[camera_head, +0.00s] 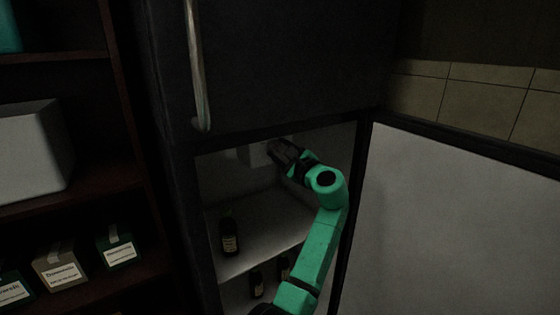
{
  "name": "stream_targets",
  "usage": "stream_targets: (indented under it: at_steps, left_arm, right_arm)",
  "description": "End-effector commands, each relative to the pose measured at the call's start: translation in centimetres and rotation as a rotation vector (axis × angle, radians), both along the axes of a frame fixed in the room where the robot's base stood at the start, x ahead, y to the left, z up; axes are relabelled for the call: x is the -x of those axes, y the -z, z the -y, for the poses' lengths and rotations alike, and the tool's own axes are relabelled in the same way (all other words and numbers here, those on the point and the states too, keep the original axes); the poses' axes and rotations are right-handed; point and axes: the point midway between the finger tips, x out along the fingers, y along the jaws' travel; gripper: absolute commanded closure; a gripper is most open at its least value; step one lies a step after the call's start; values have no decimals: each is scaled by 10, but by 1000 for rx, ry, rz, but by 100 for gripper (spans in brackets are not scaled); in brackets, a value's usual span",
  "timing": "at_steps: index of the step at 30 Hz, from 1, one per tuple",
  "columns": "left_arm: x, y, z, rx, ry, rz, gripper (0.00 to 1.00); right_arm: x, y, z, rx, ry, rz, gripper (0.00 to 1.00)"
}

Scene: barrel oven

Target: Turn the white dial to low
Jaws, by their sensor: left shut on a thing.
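My left gripper (277,150) is dark and sits at the end of the green arm that reaches up into the open fridge. It is at a pale control box (257,155) near the top of the fridge's inside. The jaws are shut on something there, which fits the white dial. The dial itself is hidden by the gripper and the dim light, so its setting cannot be read. My right gripper is not in view.
The open fridge door (455,225) stands to the right of my arm. A dark bottle (229,235) stands on the fridge shelf (262,240), with more bottles below. The closed upper door with a long handle (197,70) is above. A shelf unit with boxes (117,248) is at left.

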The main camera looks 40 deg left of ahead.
Motion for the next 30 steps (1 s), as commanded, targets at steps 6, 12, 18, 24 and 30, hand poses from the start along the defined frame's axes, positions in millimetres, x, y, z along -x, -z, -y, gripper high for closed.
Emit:
stream_targets:
  at_steps: [6,12,18,24,30]
  left_arm:
    - [0,5,-1,56,2,197,100]
    - [-1,4,0,104,5,363,100]
    - [-1,2,0,141,5,490,100]
    - [-1,-1,0,165,7,568,100]
    - [-1,-2,0,174,7,600,100]
  right_arm:
    - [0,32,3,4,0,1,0]
    - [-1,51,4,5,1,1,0]
    - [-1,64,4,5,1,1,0]
    - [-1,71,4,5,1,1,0]
    - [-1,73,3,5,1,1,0]
